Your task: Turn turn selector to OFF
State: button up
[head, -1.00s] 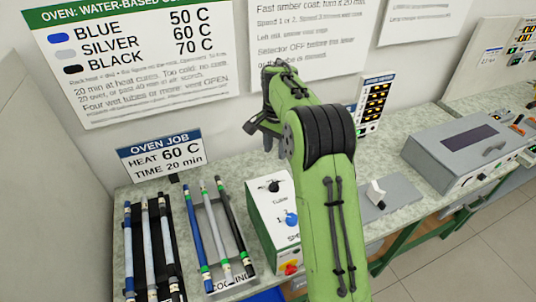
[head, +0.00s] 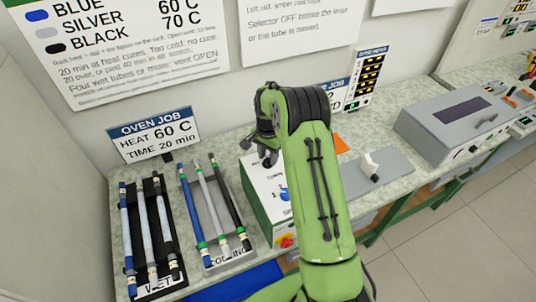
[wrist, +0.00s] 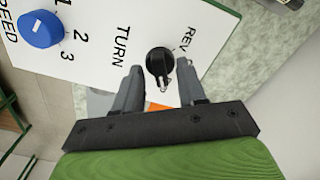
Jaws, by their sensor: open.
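The turn selector (wrist: 158,60) is a black round knob with a pale pointer on the white panel, beside the printed words TURN and REV. In the wrist view its pointer points down, between my fingers; the OFF mark is not readable. My gripper (wrist: 160,78) is open, one finger to each side of the knob's lower part; I cannot tell whether they touch it. In the head view my gripper (head: 258,152) is over the control box (head: 257,211), and my arm hides the selector.
A blue speed knob (wrist: 40,29) is on the same panel. Left of the box are the cooling rack (head: 225,238) and the wet rack (head: 170,272), both holding rods. A grey plate with a white lever (head: 370,167) lies right of my arm. A grey machine (head: 455,125) stands farther right.

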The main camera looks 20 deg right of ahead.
jog(key=shift+f, duration=0.15)
grip_shut()
dwell(0.4)
jog(key=n+b, duration=0.2)
jog(key=n, duration=0.3)
jog(key=shift+n, duration=0.3)
jog(key=n+b, duration=0.1)
jog(key=n, duration=0.5)
dwell(0.5)
